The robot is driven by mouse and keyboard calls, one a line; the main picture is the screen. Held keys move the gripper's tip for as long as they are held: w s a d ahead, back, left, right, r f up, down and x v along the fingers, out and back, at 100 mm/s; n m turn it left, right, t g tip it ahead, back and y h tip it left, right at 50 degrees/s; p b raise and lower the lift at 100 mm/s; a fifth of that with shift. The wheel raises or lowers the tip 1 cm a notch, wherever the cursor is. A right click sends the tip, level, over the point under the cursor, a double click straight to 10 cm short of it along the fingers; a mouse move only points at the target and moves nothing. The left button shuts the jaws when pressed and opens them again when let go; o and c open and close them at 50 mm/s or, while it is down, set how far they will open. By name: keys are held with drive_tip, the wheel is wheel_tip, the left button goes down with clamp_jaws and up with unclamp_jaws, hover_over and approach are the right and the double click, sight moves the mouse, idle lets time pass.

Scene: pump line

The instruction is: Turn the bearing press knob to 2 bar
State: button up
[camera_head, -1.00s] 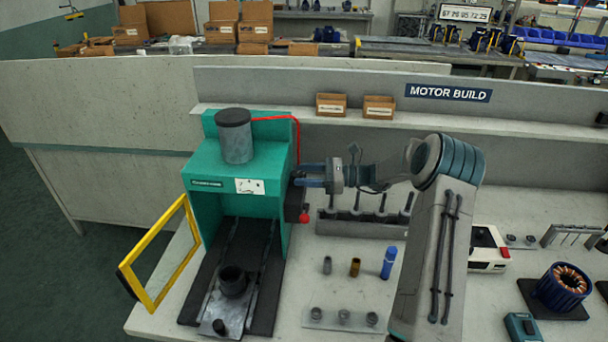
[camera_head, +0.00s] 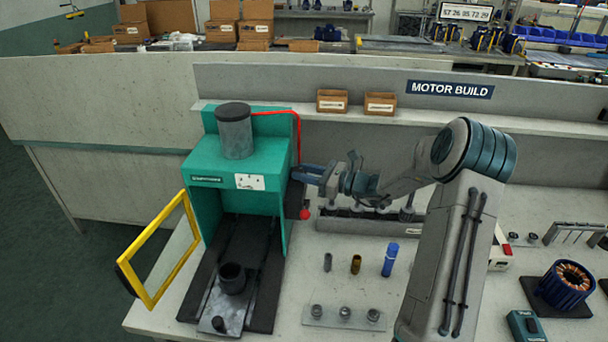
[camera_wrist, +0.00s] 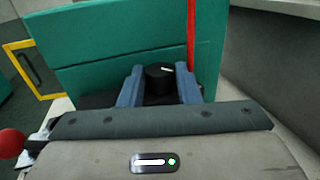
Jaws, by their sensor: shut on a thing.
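The bearing press (camera_head: 238,163) is a green housing with a grey cylinder on top, at the left of the bench. Its black knob (camera_wrist: 160,77) has a white mark line and shows in the wrist view, on the press's right side. My gripper (camera_wrist: 160,88) is shut on the knob, with one blue finger at each side of it. In the head view my gripper (camera_head: 300,173) reaches the press's right side from the right and hides the knob there. The knob's white line points roughly right in the wrist view. No scale reading is legible.
A red ball-ended lever (camera_head: 305,214) sits just below my gripper, and a red hose (camera_head: 298,135) runs close by. The open yellow guard (camera_head: 160,250) is at the left. Small parts and a blue bottle (camera_head: 390,260) stand on the bench.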

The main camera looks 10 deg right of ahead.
drive_tip(key=shift+s+a+m+t+h+b, duration=0.15)
drive_tip(key=shift+m+t+h+b, duration=0.55)
drive_tip(key=shift+m+t+h, duration=0.45)
drive_tip(key=shift+r+t, duration=0.1)
drive_tip(key=shift+t, duration=0.15)
drive_tip(key=o, duration=1)
drive_tip(key=b+v, duration=0.2)
drive_tip(key=v, duration=1.2)
